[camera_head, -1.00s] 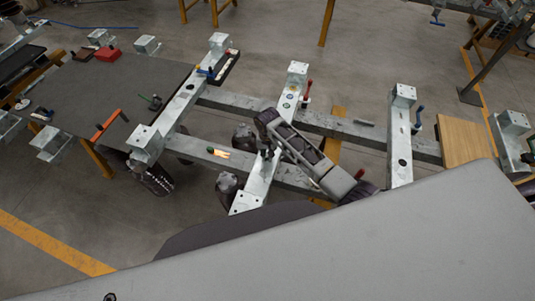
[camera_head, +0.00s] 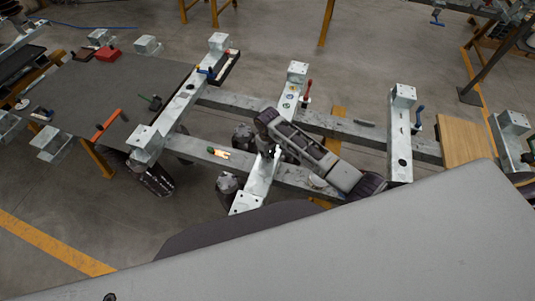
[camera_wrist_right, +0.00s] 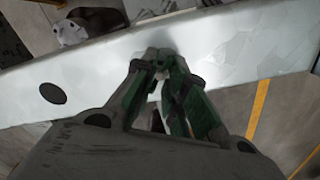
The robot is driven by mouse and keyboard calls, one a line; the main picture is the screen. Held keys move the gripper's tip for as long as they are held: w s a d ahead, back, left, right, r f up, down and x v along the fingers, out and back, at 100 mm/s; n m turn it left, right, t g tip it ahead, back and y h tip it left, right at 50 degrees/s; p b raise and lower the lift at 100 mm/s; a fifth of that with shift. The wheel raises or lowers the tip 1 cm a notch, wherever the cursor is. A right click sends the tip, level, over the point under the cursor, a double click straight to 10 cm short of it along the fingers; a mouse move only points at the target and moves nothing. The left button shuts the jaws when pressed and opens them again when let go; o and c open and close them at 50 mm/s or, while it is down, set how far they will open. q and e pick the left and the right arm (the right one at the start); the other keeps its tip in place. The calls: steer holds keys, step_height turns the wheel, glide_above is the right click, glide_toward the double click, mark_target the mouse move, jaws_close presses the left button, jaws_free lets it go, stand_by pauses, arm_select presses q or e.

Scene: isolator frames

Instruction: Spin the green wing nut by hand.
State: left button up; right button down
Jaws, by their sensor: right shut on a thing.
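My right gripper (camera_head: 270,151) reaches down to the top of the middle pale metal beam (camera_head: 258,182). In the right wrist view, its fingertips (camera_wrist_right: 158,62) are close together at the beam's surface. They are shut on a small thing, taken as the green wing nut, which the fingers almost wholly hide. Green shows along both fingers, and I cannot separate the nut's own shape from them. My left gripper is not in view.
More pale cross beams stand to the left (camera_head: 180,103) and right (camera_head: 400,140), on long grey rails. A red-handled clamp (camera_head: 308,90) stands farther back on the middle beam. A dark table (camera_head: 105,85) with tools is at left. A large grey surface (camera_head: 330,240) fills the foreground.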

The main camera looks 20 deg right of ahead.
steer(key=n, duration=0.8)
steer(key=shift+n, duration=0.3)
steer(key=n, duration=1.7)
steer(key=n+b, duration=0.1)
steer(key=n, duration=0.3)
steer(key=n+b, duration=0.1)
steer(key=n, duration=0.4)
steer(key=shift+f+n, duration=0.1)
steer(key=shift+n, duration=0.5)
